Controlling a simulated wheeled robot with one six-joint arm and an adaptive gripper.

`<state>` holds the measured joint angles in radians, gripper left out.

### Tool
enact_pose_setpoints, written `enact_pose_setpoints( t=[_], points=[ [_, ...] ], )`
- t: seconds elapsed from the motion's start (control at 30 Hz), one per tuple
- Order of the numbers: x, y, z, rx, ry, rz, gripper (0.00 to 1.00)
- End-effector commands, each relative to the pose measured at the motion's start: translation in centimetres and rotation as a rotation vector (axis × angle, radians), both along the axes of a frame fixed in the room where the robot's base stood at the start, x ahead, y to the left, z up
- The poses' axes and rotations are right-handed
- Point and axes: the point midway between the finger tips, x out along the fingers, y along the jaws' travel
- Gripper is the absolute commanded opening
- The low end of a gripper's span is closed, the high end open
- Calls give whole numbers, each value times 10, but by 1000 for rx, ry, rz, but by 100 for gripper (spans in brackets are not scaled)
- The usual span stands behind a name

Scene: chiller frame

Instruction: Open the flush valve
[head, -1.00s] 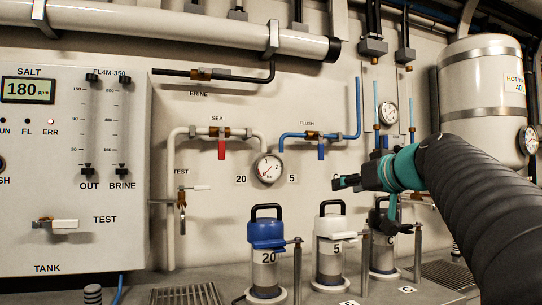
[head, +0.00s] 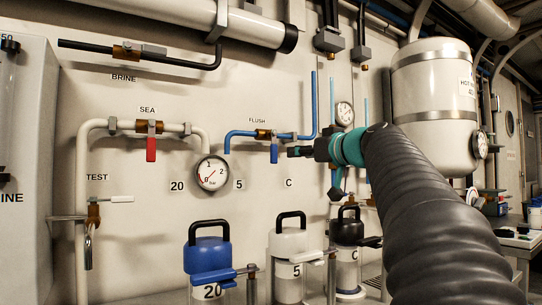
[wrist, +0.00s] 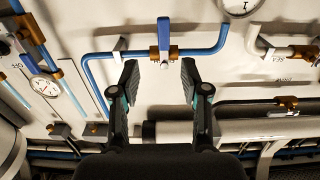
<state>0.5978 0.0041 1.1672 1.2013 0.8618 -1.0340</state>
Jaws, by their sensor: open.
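The flush valve (head: 263,134) has a brass body on a blue pipe under the label FLUSH. Its blue lever (head: 274,152) hangs straight down, across the pipe's line. My gripper (head: 293,151) points left, close to the right of the lever in the head view; whether it touches cannot be told there. In the wrist view, which looks upside down, my gripper (wrist: 159,72) is open and empty, its two black fingers apart. The lever (wrist: 164,34) shows ahead, lined up with the gap between the fingertips and apart from them.
The red-levered sea valve (head: 151,148) and a round gauge (head: 212,173) are left of the flush valve. Blue (head: 209,250), white (head: 288,245) and black-topped (head: 348,232) filter housings stand below. A tank (head: 434,100) is at right.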

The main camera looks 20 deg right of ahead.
Motion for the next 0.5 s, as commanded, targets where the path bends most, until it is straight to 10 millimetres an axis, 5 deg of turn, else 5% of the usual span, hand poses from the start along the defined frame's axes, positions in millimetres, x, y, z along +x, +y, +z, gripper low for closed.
enact_pose_setpoints(
  t=[0.5],
  points=[
    [92, 22, 2, 1, 1, 9, 46]
  ],
)
